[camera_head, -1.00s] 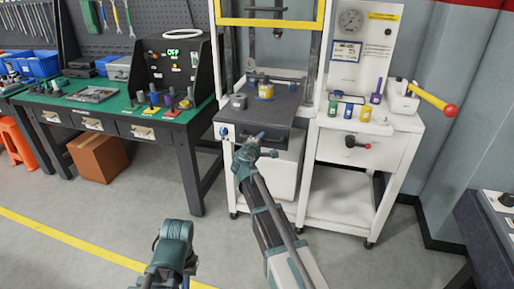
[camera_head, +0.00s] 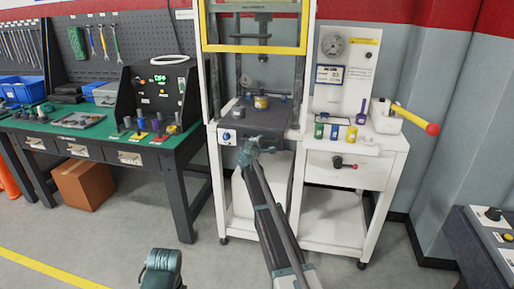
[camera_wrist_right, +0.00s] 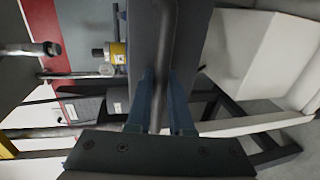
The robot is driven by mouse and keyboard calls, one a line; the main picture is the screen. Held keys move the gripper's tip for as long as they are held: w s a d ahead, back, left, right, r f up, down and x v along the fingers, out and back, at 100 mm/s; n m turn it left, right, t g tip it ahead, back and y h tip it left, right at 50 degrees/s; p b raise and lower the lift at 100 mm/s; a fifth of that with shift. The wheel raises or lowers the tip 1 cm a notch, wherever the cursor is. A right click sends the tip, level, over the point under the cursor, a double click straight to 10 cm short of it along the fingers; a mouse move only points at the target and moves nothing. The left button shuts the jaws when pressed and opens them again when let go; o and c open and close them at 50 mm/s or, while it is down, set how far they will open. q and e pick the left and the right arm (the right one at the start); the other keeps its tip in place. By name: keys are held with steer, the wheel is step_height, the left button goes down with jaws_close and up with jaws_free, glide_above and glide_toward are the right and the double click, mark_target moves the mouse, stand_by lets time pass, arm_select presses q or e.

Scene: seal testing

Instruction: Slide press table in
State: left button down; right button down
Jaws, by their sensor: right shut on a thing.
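The press table (camera_head: 270,117) is a dark flat plate in the white press frame (camera_head: 300,100). A yellow-banded cylinder (camera_head: 261,101) stands on it, and a grey block beside it. My right gripper (camera_head: 248,150) is at the table's front edge. In the right wrist view my right gripper (camera_wrist_right: 161,105) is shut on a dark bar handle (camera_wrist_right: 167,50) along the front of the table. The yellow-banded cylinder (camera_wrist_right: 117,53) shows beyond the handle there. The rear of the table is partly hidden by the frame and the things on it.
A white cart (camera_head: 350,150) with coloured cylinders and a yellow lever with a red knob (camera_head: 415,118) stands close on the right. A green-topped workbench (camera_head: 80,128) is on the left. The floor (camera_head: 110,235) in front is clear.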

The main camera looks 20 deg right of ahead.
steer(key=shift+r+x, duration=0.2)
steer(key=shift+x, duration=0.85)
steer(key=shift+r+x, duration=0.2)
steer(key=shift+x, duration=0.85)
steer(key=shift+w+d, duration=0.1)
steer(key=shift+w, duration=0.1)
steer(key=c, duration=0.8)
jaws_free()
steer(key=shift+s, duration=0.1)
steer(key=p+v, duration=0.2)
steer(key=v, duration=1.2)
steer(key=shift+p, duration=0.4)
